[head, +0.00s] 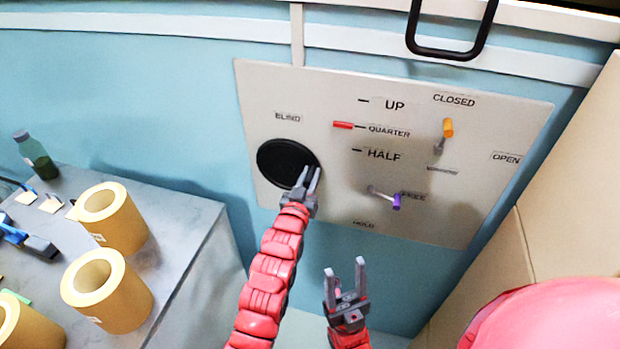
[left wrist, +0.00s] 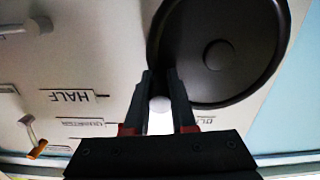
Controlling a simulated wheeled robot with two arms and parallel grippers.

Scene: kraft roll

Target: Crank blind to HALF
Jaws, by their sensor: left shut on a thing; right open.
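The black round crank disc (head: 280,160) labelled BLIND sits on the left of the cream panel (head: 300,90). My left gripper (head: 309,177) is at the disc's lower right rim, shut on the crank knob. The left wrist view shows the pale knob (left wrist: 160,103) between the fingers and the disc (left wrist: 195,40) behind. The red pointer (head: 343,125) is level with the QUARTER mark, above HALF (head: 383,155) and below UP (head: 395,104). My right gripper (head: 346,277) is open and empty below the panel.
An orange-tipped lever (head: 447,129) is near CLOSED and a purple-tipped lever (head: 396,201) near FREE. A grey bench (head: 185,240) with kraft rolls (head: 120,228) stands left. A cardboard-coloured wall (head: 570,180) is right; a black handle (head: 450,52) is above.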

